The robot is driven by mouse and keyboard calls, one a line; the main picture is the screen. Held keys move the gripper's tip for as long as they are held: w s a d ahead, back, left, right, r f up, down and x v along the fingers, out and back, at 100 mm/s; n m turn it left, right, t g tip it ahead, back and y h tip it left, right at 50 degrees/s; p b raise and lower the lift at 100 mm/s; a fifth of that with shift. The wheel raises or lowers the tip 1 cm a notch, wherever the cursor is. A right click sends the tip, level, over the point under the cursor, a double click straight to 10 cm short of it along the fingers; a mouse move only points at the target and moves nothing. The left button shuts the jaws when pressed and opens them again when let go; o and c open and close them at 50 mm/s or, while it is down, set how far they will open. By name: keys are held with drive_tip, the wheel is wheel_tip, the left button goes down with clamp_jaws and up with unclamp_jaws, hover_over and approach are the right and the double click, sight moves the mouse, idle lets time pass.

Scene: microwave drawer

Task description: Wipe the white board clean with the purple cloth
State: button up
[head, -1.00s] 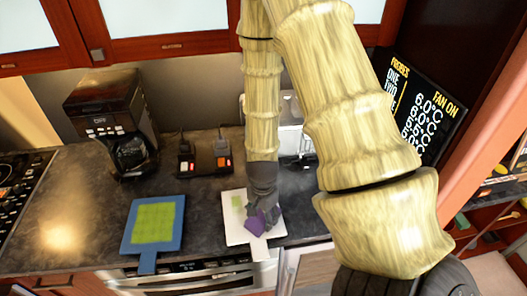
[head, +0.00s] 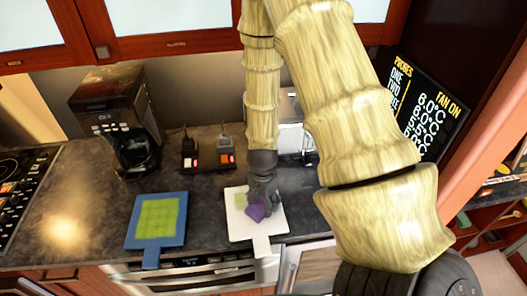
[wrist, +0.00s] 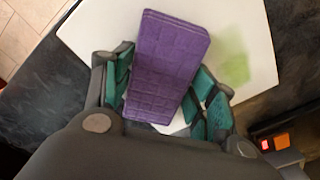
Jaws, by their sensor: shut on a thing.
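My gripper (head: 263,190) is shut on the purple cloth (wrist: 165,66), a thick folded block between the green-padded fingers. In the head view the purple cloth (head: 255,212) is over the middle of the white board (head: 245,230). The white board has a handle toward the counter's front edge. A green smear (wrist: 233,58) shows on the board beside the cloth in the wrist view; in the head view the green patch (head: 240,200) is left of my gripper. Whether the cloth touches the board is unclear.
A blue board (head: 150,243) with a green covering lies to the left on the dark counter (head: 90,215). A coffee maker (head: 117,115) and two small devices with lit switches (head: 208,158) stand behind. A cabinet door hangs below on the right.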

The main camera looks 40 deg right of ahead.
sight(257, 219)
drive_tip(key=shift+w+d+p, duration=0.15)
drive_tip(key=shift+w+d, duration=0.5)
drive_tip(key=shift+w, duration=0.5)
drive_tip(key=shift+w+d+p, duration=0.2)
drive_tip(key=shift+w+d, duration=0.45)
drive_tip(key=shift+w, duration=0.55)
drive_tip(key=shift+w+d+p, duration=0.15)
drive_tip(key=shift+w+d, duration=0.5)
drive_tip(key=shift+w, duration=0.5)
drive_tip(key=shift+w+a, duration=0.1)
drive_tip(key=shift+w+a, duration=0.35)
drive_tip(key=shift+a, duration=0.25)
drive_tip(key=shift+w+a, duration=0.35)
drive_tip(key=shift+a, duration=0.2)
drive_tip(key=shift+s+a, duration=0.75)
drive_tip(key=shift+s, duration=0.6)
drive_tip(key=shift+s+a, duration=0.75)
drive_tip(key=shift+s, duration=0.55)
drive_tip(key=shift+s+a, duration=0.75)
drive_tip(key=shift+s, duration=0.6)
drive_tip(key=shift+s, duration=0.1)
drive_tip(key=shift+s+a+b, duration=0.2)
drive_tip(key=shift+s+a, duration=0.35)
drive_tip(key=shift+s, duration=0.35)
drive_tip(key=shift+s+a+b, duration=0.15)
drive_tip(key=shift+s+a, duration=0.4)
drive_tip(key=shift+s, duration=0.35)
drive_tip(key=shift+s, duration=0.1)
